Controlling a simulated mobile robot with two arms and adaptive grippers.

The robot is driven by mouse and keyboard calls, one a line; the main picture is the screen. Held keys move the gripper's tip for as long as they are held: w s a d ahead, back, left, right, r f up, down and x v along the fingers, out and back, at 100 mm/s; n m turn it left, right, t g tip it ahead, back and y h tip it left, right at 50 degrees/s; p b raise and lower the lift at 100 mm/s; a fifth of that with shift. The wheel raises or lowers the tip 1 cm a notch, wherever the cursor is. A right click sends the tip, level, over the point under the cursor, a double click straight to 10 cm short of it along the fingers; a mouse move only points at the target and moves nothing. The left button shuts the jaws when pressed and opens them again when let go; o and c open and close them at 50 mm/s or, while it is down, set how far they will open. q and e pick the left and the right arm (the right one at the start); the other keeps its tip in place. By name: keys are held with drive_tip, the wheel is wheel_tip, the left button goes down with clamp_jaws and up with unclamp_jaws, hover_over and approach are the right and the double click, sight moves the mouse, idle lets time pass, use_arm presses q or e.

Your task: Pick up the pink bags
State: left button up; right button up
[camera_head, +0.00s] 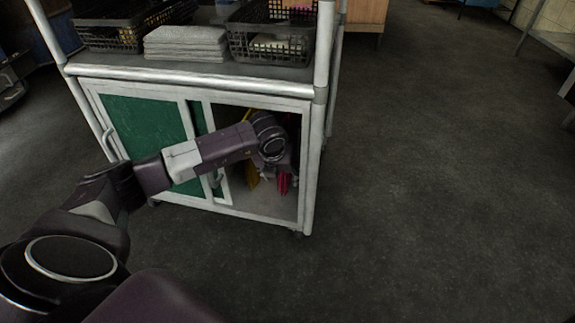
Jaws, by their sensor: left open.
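A pink-red item (284,183), likely one of the pink bags, shows in part inside the open right side of the cabinet (262,203). A yellow item (252,178) is just left of it. My left arm reaches in from the left, across the cabinet front. My left gripper (272,174) is at the cabinet opening, in front of the coloured items, and is open. My wrist hides much of the inside, and I cannot tell whether the fingers touch anything. My right gripper is not in view.
A green sliding door (145,128) covers the cabinet's left side. On the cabinet top are two black wire baskets (112,35) (270,47) and a stack of grey cloths (186,44). The dark floor (430,180) to the right is clear. A metal table (545,58) stands at the far right.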

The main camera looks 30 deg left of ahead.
use_arm(q)
drive_tip(key=shift+b+x, duration=1.8)
drive_tip(key=shift+x, duration=0.85)
drive_tip(key=shift+w+r, duration=0.1)
drive_tip(key=c, duration=1.2)
drive_tip(key=shift+r, duration=0.1)
drive_tip(key=shift+c, duration=0.8)
